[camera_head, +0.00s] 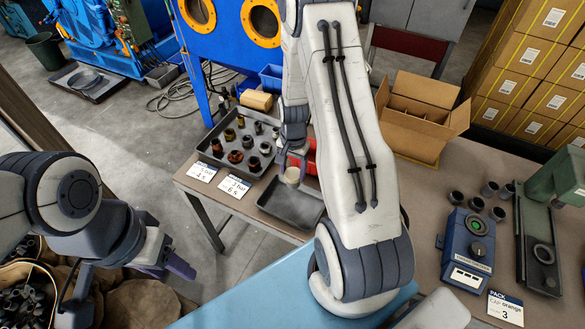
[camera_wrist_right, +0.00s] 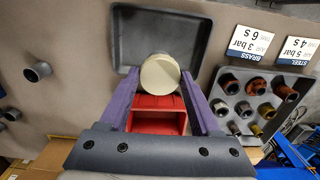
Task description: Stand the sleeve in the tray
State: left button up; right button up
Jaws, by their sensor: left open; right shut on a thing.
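The sleeve (camera_head: 292,177) is a short cream cylinder. My right gripper (camera_head: 293,163) is shut on it, and in the right wrist view the sleeve (camera_wrist_right: 160,74) sits between the two purple fingers (camera_wrist_right: 160,80), its round end facing the camera. A dark, shallow, empty tray (camera_head: 275,208) lies on the table; in the wrist view the tray (camera_wrist_right: 190,28) is partly behind the sleeve, which overlaps its edge. The height of the sleeve over the tray is hard to tell. My left gripper (camera_head: 165,262) is open and empty, at the left, away from the table.
A dark tray (camera_head: 205,152) with several brass and steel pieces stands beside the empty tray, with label cards (camera_head: 234,186) in front. A red bin (camera_head: 311,160) is close to the right gripper. An open cardboard box (camera_head: 415,140), a blue device (camera_head: 467,245) and several dark cups lie right.

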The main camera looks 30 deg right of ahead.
notch_tip(320, 180, down, 10)
jog(key=b, duration=0.7)
jog(key=shift+r, duration=0.15)
jog(key=shift+f+b, duration=0.55)
jog(key=shift+f, duration=0.2)
jog(key=shift+f+b, duration=0.45)
jog(key=shift+f, duration=0.2)
jog(key=o, duration=1.4)
jog(key=shift+o, duration=0.2)
